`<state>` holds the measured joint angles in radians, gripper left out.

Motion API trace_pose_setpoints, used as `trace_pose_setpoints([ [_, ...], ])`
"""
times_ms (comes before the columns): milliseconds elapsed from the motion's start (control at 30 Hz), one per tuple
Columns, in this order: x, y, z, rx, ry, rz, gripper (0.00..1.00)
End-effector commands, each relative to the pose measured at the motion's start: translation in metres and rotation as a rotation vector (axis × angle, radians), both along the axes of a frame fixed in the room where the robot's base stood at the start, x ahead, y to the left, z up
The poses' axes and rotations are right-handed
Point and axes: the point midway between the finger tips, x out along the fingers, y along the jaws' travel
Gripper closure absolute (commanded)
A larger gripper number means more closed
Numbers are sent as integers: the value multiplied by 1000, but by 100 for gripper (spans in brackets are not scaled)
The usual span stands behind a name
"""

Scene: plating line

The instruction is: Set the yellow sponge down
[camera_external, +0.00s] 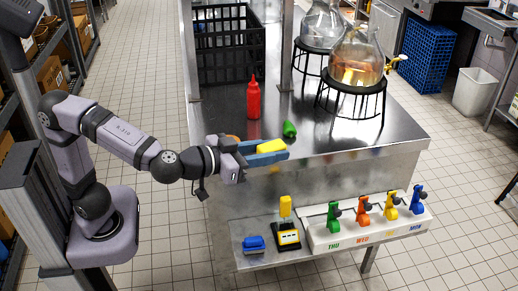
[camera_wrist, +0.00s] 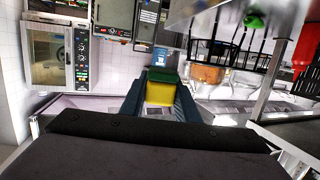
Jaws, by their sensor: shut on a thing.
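The yellow sponge (camera_external: 271,146) is held between the blue fingers of my gripper (camera_external: 284,152), which is shut on it. They are near the front edge of the steel counter (camera_external: 370,137) in the external view; the exact height of the sponge above the counter is hard to tell. In the wrist view the sponge (camera_wrist: 160,93) sits between the two fingers of my gripper (camera_wrist: 161,82), with a green layer showing on its far side. The fingers partly hide the sponge.
A red squeeze bottle (camera_external: 253,99) and a green object (camera_external: 289,129) stand near the gripper on the counter. Glass dispensers (camera_external: 357,58) on black stands are to the right, a black crate (camera_external: 229,49) behind. A lower shelf (camera_external: 252,230) holds a label holder (camera_external: 326,234) and tools.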

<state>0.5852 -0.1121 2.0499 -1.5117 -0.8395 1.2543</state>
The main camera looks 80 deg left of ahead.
Motion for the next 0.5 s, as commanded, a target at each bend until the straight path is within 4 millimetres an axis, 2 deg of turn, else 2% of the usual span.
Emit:
trace_pose_setpoints([
  [33,8,15,12,-1,-2,25,96],
  [167,29,56,34,0,-2,73,96],
  [300,49,109,57,1,-1,112,96],
  [500,68,184,76,3,2,132,96],
])
